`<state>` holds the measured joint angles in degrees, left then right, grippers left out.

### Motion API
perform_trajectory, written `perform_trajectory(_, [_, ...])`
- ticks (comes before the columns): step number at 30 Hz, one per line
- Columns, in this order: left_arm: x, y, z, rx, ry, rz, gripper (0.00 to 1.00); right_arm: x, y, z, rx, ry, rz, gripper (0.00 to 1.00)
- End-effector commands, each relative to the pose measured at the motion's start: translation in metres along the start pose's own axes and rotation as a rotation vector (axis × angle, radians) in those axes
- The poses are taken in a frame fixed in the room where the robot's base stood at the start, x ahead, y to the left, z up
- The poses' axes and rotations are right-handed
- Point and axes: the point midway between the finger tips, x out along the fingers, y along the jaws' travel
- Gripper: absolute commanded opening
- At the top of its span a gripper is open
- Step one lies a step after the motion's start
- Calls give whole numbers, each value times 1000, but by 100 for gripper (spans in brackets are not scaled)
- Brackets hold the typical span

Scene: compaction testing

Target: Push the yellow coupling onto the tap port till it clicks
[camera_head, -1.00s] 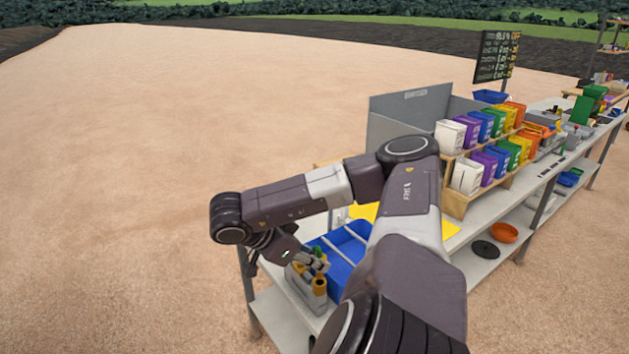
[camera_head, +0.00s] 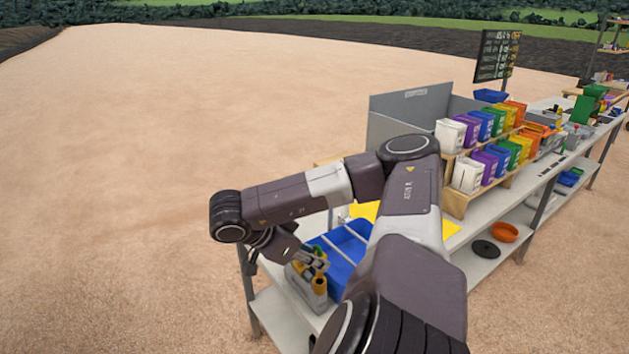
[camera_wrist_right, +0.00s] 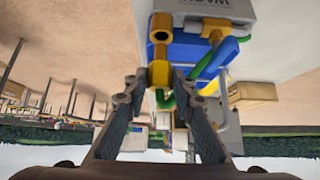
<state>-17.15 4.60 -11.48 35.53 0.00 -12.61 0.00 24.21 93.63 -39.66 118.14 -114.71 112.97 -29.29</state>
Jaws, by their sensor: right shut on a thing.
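My right gripper (camera_head: 313,259) is at the near left end of the bench, beside a grey unit (camera_head: 309,290) with yellow fittings. In the right wrist view my gripper (camera_wrist_right: 158,86) is shut on the yellow coupling (camera_wrist_right: 158,72), with a green hose (camera_wrist_right: 165,101) behind it. The yellow tap port (camera_wrist_right: 160,24) on the grey unit (camera_wrist_right: 205,8) lies straight ahead, in line with the coupling. The two appear very close; I cannot tell whether they are joined. My left gripper is not in view.
A second yellow fitting (camera_wrist_right: 214,27) with a green hose sits close to the right of the port. A blue tray (camera_head: 345,247) lies behind the gripper on the bench. Racked coloured bins (camera_head: 465,177) stand farther right. Open ground lies left.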

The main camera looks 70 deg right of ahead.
Motion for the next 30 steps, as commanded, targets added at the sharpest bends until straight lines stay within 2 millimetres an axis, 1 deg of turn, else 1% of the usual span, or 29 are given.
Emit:
perform_trajectory(10, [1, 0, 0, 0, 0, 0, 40, 1, 0, 1, 0, 1, 0, 0])
perform_trajectory(30, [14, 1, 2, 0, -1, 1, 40, 12, 0, 11, 0, 1, 0, 0])
